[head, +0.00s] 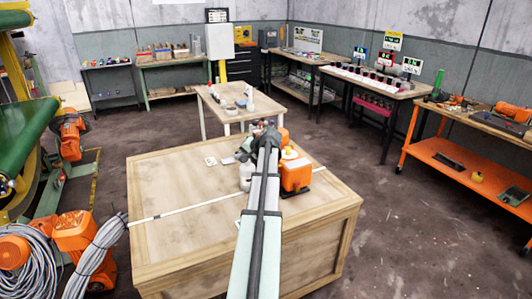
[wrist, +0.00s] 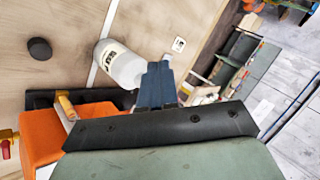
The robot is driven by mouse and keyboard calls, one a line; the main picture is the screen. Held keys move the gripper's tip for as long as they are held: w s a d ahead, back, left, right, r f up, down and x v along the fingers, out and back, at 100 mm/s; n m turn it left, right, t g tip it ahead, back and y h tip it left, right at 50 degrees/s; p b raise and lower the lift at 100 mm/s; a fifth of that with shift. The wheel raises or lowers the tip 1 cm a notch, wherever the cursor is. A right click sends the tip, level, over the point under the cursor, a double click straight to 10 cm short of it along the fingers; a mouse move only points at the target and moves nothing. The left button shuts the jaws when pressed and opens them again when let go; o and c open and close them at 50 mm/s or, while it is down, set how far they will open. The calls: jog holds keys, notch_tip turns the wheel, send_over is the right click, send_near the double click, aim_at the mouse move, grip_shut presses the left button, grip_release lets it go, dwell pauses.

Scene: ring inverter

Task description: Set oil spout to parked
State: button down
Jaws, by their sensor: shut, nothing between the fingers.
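An orange machine (head: 296,177) stands on the wooden crate (head: 180,215), with a yellow part (head: 289,153) on top. In the wrist view the orange machine (wrist: 42,137) is at the lower left, with a yellow-tan lever-like piece (wrist: 66,106) beside a black bar. I cannot tell for sure whether this piece is the oil spout. A whitish bottle with a black label (wrist: 120,66) stands close to my gripper (wrist: 158,66); it also shows in the head view (head: 245,178). My gripper is shut and empty, beside the bottle. My arm hides part of the machine.
A black round knob or disc (wrist: 39,48) and a small white plate (wrist: 179,44) lie on the crate top. A red part (wrist: 6,149) shows at the machine's left. The crate's left half is mostly clear. A wooden table (head: 235,103) stands behind it.

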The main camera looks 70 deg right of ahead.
jog(key=s+d+r+m, duration=0.2)
jog(key=s+m, duration=0.1)
jog(key=s, duration=0.5)
jog(key=s+d+r+m+h, duration=0.1)
jog(key=s+d+r+m, duration=0.1)
jog(key=s, duration=0.6)
jog(key=shift+d+r+m, duration=0.35)
jog(key=shift+r+m, duration=0.05)
jog(key=shift+r, duration=0.15)
jog(key=w+d+r+x, duration=0.1)
jog(key=r+x, duration=0.1)
jog(key=x, duration=1.1)
jog(key=shift+w, duration=0.2)
jog(key=shift+d+f, duration=0.1)
jog(key=shift+d, duration=0.05)
jog(key=shift+d, duration=0.1)
